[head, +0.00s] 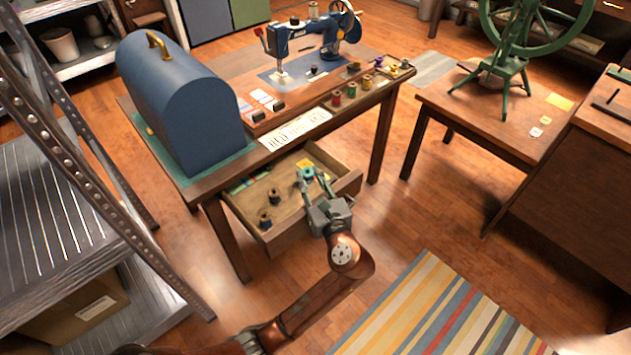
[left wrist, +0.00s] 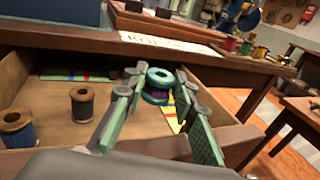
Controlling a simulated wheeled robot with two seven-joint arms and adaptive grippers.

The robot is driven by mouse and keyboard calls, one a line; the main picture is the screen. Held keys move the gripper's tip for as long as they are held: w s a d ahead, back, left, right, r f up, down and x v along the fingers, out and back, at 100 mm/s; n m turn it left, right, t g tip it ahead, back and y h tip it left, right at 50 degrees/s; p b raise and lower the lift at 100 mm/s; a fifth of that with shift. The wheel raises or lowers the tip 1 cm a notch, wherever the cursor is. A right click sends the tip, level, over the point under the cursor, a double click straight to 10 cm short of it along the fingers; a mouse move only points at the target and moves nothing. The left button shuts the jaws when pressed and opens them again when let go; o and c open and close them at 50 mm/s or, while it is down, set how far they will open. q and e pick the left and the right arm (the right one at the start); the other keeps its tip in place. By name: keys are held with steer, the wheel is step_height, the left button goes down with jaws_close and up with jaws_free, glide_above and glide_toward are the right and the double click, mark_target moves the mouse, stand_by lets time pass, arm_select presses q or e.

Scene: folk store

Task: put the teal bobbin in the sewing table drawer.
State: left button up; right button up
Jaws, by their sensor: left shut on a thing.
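The sewing table (head: 390,88) has its drawer (head: 287,236) pulled open at the front. My left gripper (head: 310,178) is shut on the teal bobbin (head: 307,172), holding it over the right part of the drawer. In the left wrist view the teal bobbin (left wrist: 158,80) sits between the fingertips (left wrist: 157,90), upright, with dark purple thread around its middle. I cannot tell whether its bottom touches the drawer floor. My right gripper is not in view.
Dark spools (left wrist: 82,103) stand in the left of the drawer, with coloured flat packets (head: 243,185) behind. A blue domed case (head: 180,95), a sewing machine (head: 305,40) and several spools (head: 351,90) are on the tabletop. A metal shelf (head: 75,190) stands left.

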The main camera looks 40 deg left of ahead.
arm_select(q)
steer(key=shift+f, duration=0.65)
steer(key=shift+b, duration=0.45)
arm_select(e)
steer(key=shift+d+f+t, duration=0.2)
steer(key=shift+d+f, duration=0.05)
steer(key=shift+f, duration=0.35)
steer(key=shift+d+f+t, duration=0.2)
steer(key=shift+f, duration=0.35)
arm_select(q)
steer(key=shift+r, duration=0.1)
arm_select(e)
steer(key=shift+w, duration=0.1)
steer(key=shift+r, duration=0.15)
arm_select(q)
steer(key=shift+f+p, duration=0.45)
steer(key=shift+f, duration=0.2)
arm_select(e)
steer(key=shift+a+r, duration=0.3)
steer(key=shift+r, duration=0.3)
arm_select(q)
steer(key=o, duration=1.1)
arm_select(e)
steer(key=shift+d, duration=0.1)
arm_select(q)
steer(key=shift+f, duration=0.1)
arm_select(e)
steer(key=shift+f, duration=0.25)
